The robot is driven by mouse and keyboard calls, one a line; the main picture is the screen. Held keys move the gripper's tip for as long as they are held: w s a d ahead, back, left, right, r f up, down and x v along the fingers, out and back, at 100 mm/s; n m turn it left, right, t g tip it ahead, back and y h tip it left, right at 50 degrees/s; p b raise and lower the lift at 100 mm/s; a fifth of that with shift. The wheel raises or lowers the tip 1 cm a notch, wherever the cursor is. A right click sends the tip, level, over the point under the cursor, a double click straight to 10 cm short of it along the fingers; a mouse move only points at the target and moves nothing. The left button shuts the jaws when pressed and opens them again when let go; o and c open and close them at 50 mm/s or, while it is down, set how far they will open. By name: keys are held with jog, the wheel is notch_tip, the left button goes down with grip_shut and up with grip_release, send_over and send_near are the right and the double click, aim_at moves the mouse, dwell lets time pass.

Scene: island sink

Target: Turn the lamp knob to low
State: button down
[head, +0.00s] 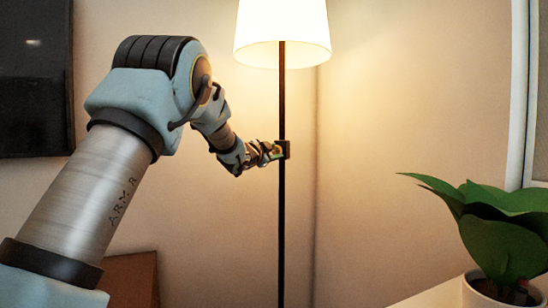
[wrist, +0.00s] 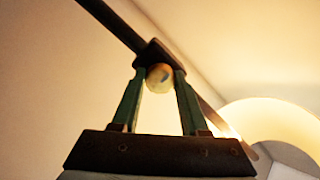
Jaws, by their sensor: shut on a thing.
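A floor lamp has a glowing white shade (head: 282,35) and a thin dark pole (head: 282,215) in the head view. A small dark box (head: 284,149) sits on the pole at mid-height. In the wrist view, a pale round knob (wrist: 159,77) sticks out of this box (wrist: 152,55). My gripper (wrist: 160,85) is shut on the knob, with one green finger on each side of it. In the head view my gripper (head: 277,152) reaches the box from the left, and the knob is too small to make out there. The lamp is lit.
A leafy green plant in a white pot (head: 478,292) stands on a white surface at the lower right. A brown wooden piece (head: 132,278) is at the lower left. A dark panel (head: 36,75) hangs on the wall at the left. The space around the pole looks clear.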

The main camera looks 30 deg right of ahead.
dwell(0.5)
jog(key=shift+c, duration=2.1)
grip_release()
jog(key=shift+a, duration=0.1)
jog(key=b+v, duration=0.1)
jog(key=v, duration=0.9)
jog(key=shift+s+a, duration=0.2)
jog(key=shift+a, duration=0.05)
jog(key=shift+f, duration=0.1)
